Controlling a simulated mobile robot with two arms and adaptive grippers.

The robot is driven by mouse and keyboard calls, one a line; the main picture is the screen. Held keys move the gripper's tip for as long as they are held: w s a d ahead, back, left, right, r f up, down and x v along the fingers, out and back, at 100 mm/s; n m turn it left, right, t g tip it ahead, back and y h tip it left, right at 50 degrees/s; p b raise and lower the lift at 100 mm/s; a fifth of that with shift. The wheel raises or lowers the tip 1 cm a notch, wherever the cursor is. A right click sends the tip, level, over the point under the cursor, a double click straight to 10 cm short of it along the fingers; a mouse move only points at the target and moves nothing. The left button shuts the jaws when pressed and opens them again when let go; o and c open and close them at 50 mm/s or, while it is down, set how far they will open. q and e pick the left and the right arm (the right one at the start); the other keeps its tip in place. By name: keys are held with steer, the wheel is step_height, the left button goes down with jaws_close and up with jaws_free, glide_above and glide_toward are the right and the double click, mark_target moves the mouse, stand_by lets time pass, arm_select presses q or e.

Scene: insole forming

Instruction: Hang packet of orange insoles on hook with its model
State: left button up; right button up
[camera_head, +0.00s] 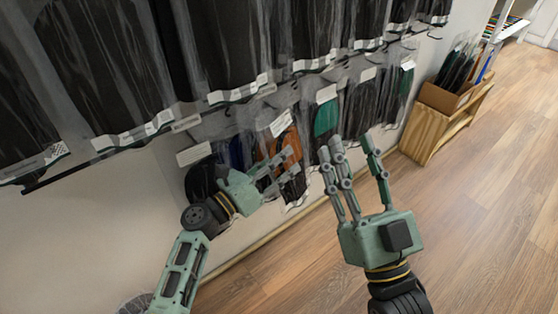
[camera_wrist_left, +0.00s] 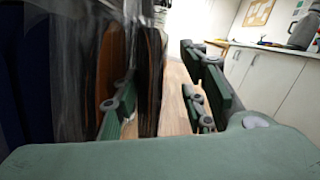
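The orange insoles (camera_head: 287,150) hang in clear packets on the lower row of the wall rack, with a white label above. In the left wrist view an orange-brown insole edge (camera_wrist_left: 108,62) shows behind clear film. My left gripper (camera_head: 280,170) is open in front of the lower part of the orange insoles. In the left wrist view, one finger side overlaps the packets and the other (camera_wrist_left: 205,85) is spread apart to the right. Whether it touches a packet is unclear. My right gripper (camera_head: 352,150) is open and empty, its fingers spread, right of the left one. The hooks are mostly hidden.
Large black insole packets (camera_head: 210,45) hang above on the upper row. A teal insole packet (camera_head: 325,118) and dark packets hang right of the orange ones. A wooden stand (camera_head: 430,135) with a cardboard box (camera_head: 440,98) stands at right. The floor (camera_head: 480,220) is clear.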

arm_select(q)
steer(key=shift+s+a+f, duration=0.1)
steer(key=shift+a, duration=0.05)
steer(key=v, duration=1.1)
steer(key=shift+s+a, duration=0.2)
steer(key=shift+a, duration=0.1)
steer(key=shift+s, duration=0.1)
